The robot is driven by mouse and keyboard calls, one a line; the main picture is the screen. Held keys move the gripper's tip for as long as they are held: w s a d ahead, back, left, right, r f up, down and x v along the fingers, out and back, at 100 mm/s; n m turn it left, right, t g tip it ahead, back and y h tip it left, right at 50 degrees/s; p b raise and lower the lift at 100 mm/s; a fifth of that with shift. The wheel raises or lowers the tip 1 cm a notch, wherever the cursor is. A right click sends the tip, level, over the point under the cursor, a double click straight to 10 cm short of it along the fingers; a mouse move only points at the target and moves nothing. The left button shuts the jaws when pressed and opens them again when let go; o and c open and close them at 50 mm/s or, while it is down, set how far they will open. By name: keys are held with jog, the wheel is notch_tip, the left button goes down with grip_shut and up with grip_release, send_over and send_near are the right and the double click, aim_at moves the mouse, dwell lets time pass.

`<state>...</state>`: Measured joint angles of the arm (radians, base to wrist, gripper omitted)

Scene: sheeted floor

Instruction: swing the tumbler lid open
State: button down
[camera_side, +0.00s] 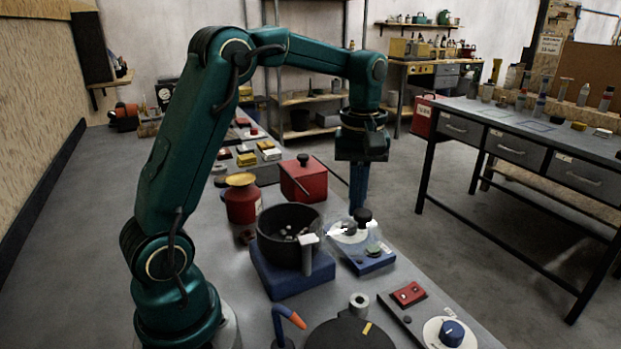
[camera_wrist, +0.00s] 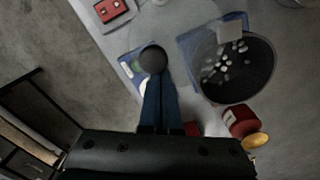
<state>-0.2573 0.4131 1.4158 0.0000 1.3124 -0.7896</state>
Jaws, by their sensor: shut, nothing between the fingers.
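The tumbler (camera_side: 268,240) is a black round drum on a blue base (camera_side: 292,278), with pale pebbles inside. It is open at the top and also shows in the wrist view (camera_wrist: 262,72). The clear round lid (camera_wrist: 182,22) lies out to the side of the drum, leaving the pebbles uncovered. Its black round knob (camera_side: 362,215) also shows in the wrist view (camera_wrist: 152,59). My gripper (camera_side: 357,207) is shut and empty. Its blue fingertips are right beside the knob and look to touch it; they also show in the wrist view (camera_wrist: 158,80).
A small blue tray (camera_side: 372,265) sits below the lid. A red jar (camera_side: 242,203) and a red box (camera_side: 304,181) stand behind the drum. A control panel with a blue dial (camera_side: 451,332) is in front. Open floor lies right of the bench.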

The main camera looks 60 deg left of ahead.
aim_at(369, 213)
jog(key=shift+d, duration=0.25)
jog(key=shift+d, duration=1.05)
jog(key=shift+s+d, duration=0.25)
jog(key=shift+d, duration=0.65)
jog(key=shift+w+a, duration=0.1)
jog(key=shift+a, duration=0.05)
jog(key=shift+w+a, duration=0.3)
jog(key=shift+a, duration=0.2)
